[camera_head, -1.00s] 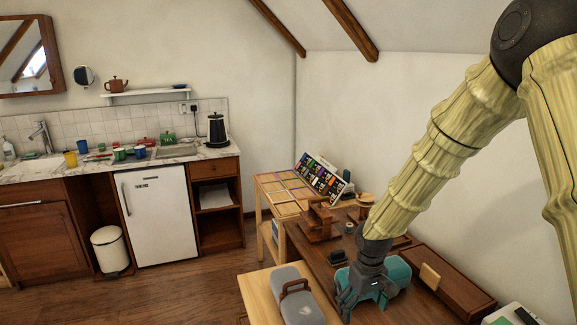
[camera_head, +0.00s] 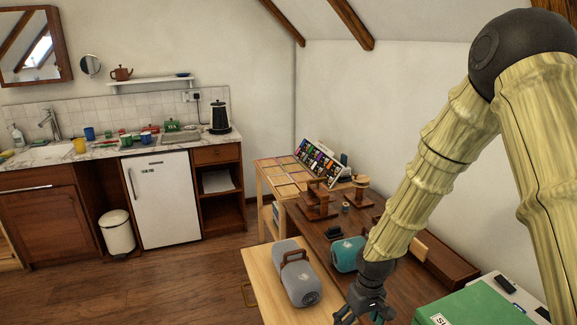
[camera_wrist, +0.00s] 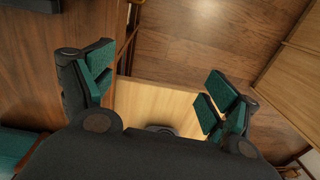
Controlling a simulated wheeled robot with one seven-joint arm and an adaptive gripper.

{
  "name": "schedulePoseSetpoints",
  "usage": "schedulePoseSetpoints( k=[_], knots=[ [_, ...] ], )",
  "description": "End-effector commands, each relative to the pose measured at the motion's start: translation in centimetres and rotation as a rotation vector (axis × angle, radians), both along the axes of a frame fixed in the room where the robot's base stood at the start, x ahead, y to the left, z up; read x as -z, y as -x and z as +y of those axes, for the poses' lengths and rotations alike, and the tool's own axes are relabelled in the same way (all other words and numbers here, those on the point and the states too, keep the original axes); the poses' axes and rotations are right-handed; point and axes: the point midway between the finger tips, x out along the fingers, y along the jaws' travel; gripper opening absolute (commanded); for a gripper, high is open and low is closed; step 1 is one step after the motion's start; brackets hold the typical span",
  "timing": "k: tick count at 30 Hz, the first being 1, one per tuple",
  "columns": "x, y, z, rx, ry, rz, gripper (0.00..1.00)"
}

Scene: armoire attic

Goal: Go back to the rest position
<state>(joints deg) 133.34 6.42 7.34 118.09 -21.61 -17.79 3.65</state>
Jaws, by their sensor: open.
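My gripper (camera_head: 368,308) is at the bottom right of the head view, over the near part of the brown desk (camera_head: 330,263). In the wrist view my gripper (camera_wrist: 158,92) has its two green-padded fingers spread wide, with nothing between them. Beyond the fingers lie a pale wooden surface (camera_wrist: 150,97) and the brown floor (camera_wrist: 195,40). A teal cylindrical object (camera_head: 347,254) lies on the desk, partly hidden by my arm. It is apart from the gripper.
A grey cylindrical object with a brown handle (camera_head: 298,282) lies on a pale wooden top (camera_head: 262,262) left of the gripper. A green box (camera_head: 475,307) is at the right. Wooden stands (camera_head: 318,203) are farther back. Open floor (camera_head: 190,285) is at the left.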

Motion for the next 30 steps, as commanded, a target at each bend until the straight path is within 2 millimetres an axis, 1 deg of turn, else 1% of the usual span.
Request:
schedulePoseSetpoints(
  k=[1,5,8,9,11,12,14,15,17,18,20,21,23,24,27,30],
  knots=[
    [1.2,0.9,0.1,0.008,-0.007,0.007,0.88],
    [4.1,3.1,0.4,0.034,-0.028,0.015,0.88],
    [6.9,5.5,0.5,0.064,-0.046,0.022,0.88],
    [8.3,6.7,0.5,0.080,-0.052,0.026,0.88],
    [10.2,8.8,0.6,0.105,-0.061,0.029,0.88],
    [11.5,10.2,0.6,0.123,-0.065,0.030,0.88],
    [13.2,12.2,0.4,0.149,-0.068,0.031,0.88],
    [14.3,13.7,0.3,0.166,-0.068,0.032,0.88],
    [15.8,15.9,0.0,0.192,-0.066,0.032,0.88],
    [16.7,17.4,-0.2,0.209,-0.063,0.032,0.88],
    [17.9,19.6,-0.5,0.233,-0.055,0.030,0.88],
    [18.6,21.1,-0.9,0.249,-0.047,0.028,0.88],
    [19.5,23.3,-1.4,0.272,-0.034,0.026,0.88],
    [20.1,24.8,-1.7,0.284,-0.024,0.025,0.88],
    [21.0,28.0,-2.6,0.312,0.001,0.016,0.88],
    [21.4,30.4,-3.4,0.330,0.026,0.007,0.88]
  ],
)
